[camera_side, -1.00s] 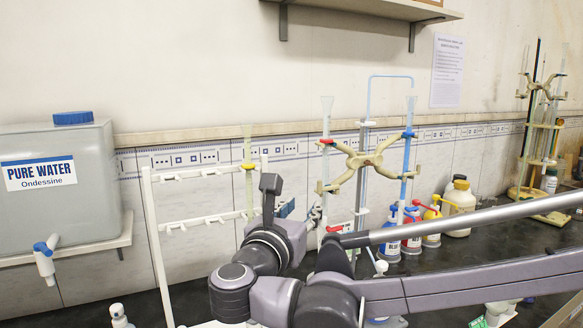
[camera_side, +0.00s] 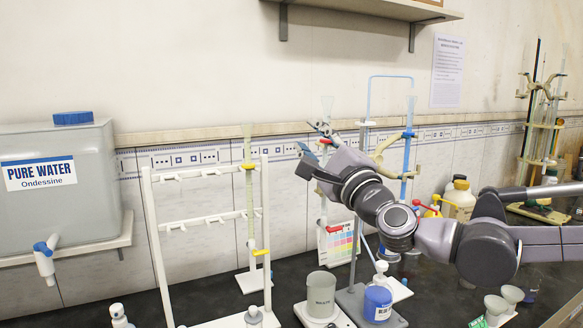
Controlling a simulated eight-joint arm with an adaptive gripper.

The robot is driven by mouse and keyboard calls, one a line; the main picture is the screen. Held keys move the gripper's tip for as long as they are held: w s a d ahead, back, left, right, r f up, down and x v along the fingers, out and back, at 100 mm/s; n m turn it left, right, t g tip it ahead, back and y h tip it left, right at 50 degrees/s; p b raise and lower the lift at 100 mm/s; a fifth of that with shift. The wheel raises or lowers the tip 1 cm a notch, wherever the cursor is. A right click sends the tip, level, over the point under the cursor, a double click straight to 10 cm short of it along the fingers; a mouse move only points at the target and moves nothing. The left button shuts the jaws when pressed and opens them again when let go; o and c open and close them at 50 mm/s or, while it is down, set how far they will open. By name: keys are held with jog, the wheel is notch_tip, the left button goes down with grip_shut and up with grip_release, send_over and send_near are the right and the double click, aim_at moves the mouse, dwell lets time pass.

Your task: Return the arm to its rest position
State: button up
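My arm reaches in from the right edge and is folded above the bench. My gripper (camera_side: 318,138) is raised in front of the burette stand's clamp, pointing up and to the left, away from the camera. Its fingers look small against the stand, and I cannot tell how far apart they are. I see no object held in it. The wrist and arm hide part of the burette clamp and the bottles behind.
Below my gripper stand a grey beaker (camera_side: 321,296) and a blue-labelled bottle (camera_side: 378,303). A white rack (camera_side: 158,240) stands left. A water tank (camera_side: 60,190) sits on a wall shelf. Small cups (camera_side: 497,306) are at lower right. Another stand (camera_side: 541,130) is at far right.

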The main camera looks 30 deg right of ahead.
jog(key=s+d+f+n+g, duration=0.5)
jog(key=s+d+f+n, duration=0.1)
jog(key=f, duration=0.5)
jog(key=s+d+f+n+g, duration=0.4)
jog(key=s+d+f+n, duration=0.2)
jog(key=f, duration=0.5)
jog(key=s+d+f+n+g, duration=0.5)
jog(key=s+f+n, duration=0.5)
jog(key=s+f, duration=0.1)
jog(key=shift+s+d+g, duration=0.25)
jog(key=shift+d+g, duration=0.05)
jog(key=shift+d, duration=0.1)
